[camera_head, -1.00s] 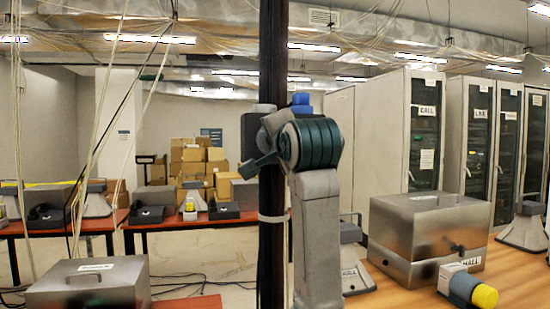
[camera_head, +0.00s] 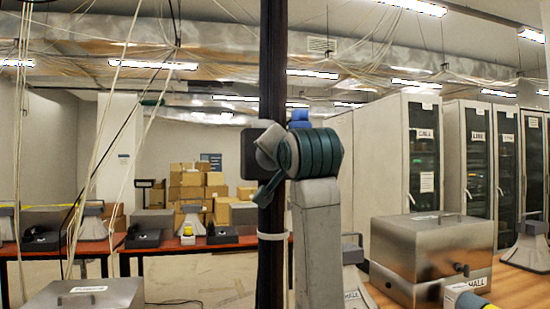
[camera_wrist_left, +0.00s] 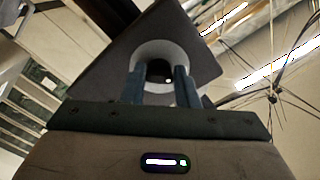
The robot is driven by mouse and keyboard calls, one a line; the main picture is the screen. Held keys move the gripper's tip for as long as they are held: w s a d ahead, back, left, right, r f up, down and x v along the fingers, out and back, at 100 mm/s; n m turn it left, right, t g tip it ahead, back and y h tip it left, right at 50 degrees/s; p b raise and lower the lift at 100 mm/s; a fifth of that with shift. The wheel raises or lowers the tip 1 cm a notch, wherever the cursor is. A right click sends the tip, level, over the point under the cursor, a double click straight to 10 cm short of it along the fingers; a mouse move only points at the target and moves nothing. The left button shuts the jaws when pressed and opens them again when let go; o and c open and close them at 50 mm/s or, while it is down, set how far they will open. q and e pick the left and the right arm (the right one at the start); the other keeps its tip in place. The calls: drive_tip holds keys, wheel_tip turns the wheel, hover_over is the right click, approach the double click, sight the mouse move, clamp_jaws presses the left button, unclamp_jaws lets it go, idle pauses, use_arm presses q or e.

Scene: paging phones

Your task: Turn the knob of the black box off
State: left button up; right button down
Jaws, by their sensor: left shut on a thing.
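The black box (camera_head: 250,153) is fixed by a dark upright pole in the head view, left of my raised arm. In the left wrist view the box (camera_wrist_left: 205,55) is a dark tilted block. A pale round knob (camera_wrist_left: 153,52) with a dark centre faces the gripper. My left gripper (camera_wrist_left: 159,80) has its two blue-teal fingers on either side of the knob, shut on it; the fingertips partly cover its sides. In the head view the grey and teal wrist hides much of the contact. My right gripper is not in view.
The dark pole (camera_head: 272,60) runs top to bottom, close beside my wrist. A steel box (camera_head: 430,245) stands on the wooden table at the right, with another steel box (camera_head: 85,294) at lower left. Tall cabinets (camera_head: 400,160) stand behind; cables hang at left.

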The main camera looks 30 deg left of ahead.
use_arm(q)
drive_tip(key=shift+f, duration=0.15)
drive_tip(key=shift+c, duration=0.2)
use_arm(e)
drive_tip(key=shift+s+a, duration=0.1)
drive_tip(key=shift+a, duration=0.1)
use_arm(q)
drive_tip(key=o, duration=1)
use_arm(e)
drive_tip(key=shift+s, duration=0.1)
use_arm(q)
drive_tip(key=b+v, duration=0.3)
drive_tip(key=v, duration=0.8)
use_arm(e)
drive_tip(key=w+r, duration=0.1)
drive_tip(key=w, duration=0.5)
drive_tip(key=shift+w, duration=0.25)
use_arm(q)
drive_tip(key=shift+w+a, duration=0.1)
